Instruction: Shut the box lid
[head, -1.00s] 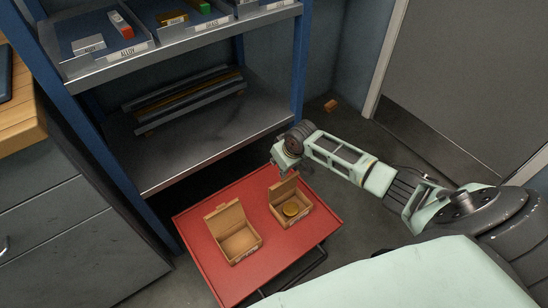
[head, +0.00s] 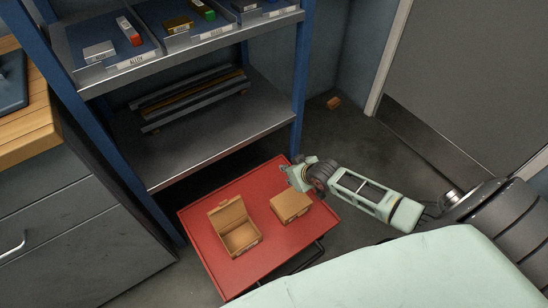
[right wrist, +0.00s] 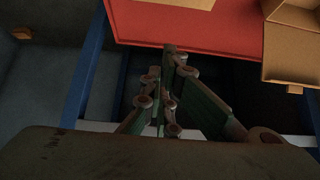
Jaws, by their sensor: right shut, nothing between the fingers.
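Two small cardboard boxes stand on the red cart top (head: 204,220). The right box (head: 290,207) has its lid down and looks shut; whether it is fully flush I cannot tell, and its inside is hidden. The left box (head: 240,238) has its lid standing up and looks empty. My right gripper (head: 287,169) is at the cart's far edge, behind the right box and apart from it. In the right wrist view its fingers (right wrist: 172,52) are together and empty, close to the red cart edge. My left gripper is not in view.
A blue-framed metal shelf (head: 210,137) with bins and bars stands behind the cart. A grey drawer cabinet (head: 70,235) is at the left, and a door (head: 465,85) at the right. A small brown block (head: 333,103) lies on the floor. The cart's front is clear.

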